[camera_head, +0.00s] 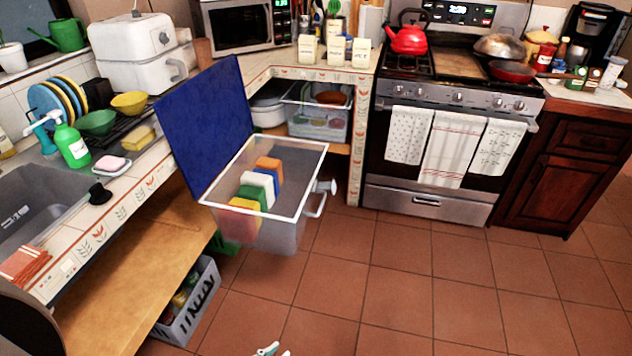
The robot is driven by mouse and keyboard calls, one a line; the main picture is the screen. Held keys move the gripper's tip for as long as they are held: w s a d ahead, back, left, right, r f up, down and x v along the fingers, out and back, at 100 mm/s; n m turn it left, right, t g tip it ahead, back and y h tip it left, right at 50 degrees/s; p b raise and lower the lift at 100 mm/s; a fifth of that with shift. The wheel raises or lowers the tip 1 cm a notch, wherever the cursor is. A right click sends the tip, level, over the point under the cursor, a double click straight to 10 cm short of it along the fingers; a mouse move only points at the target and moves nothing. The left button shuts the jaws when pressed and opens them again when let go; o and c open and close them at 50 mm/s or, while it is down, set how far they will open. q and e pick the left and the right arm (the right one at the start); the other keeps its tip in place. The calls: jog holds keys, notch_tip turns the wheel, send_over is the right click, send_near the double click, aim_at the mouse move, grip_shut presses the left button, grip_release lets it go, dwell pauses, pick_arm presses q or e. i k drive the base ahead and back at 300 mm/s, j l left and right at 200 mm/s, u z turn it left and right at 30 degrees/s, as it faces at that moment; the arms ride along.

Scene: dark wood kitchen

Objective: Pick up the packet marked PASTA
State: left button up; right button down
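Three cream packets stand upright in a row on the counter corner between the microwave and the stove: a left packet (307,49), a middle packet (336,50) and a right packet (361,53). Each carries small dark lettering, too small for me to tell which one reads PASTA.
A clear bin (272,232) with coloured blocks and a raised blue panel (205,120) stand out before the counter. The stove (450,120) with a red kettle (409,40) is right of the packets. A small pale item (268,349) shows at the bottom edge. The tiled floor is mostly clear.

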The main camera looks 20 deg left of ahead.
aim_at(336, 45)
jog(key=z, duration=0.25)
jog(key=i+l, duration=0.1)
jog(key=i, duration=2.4)
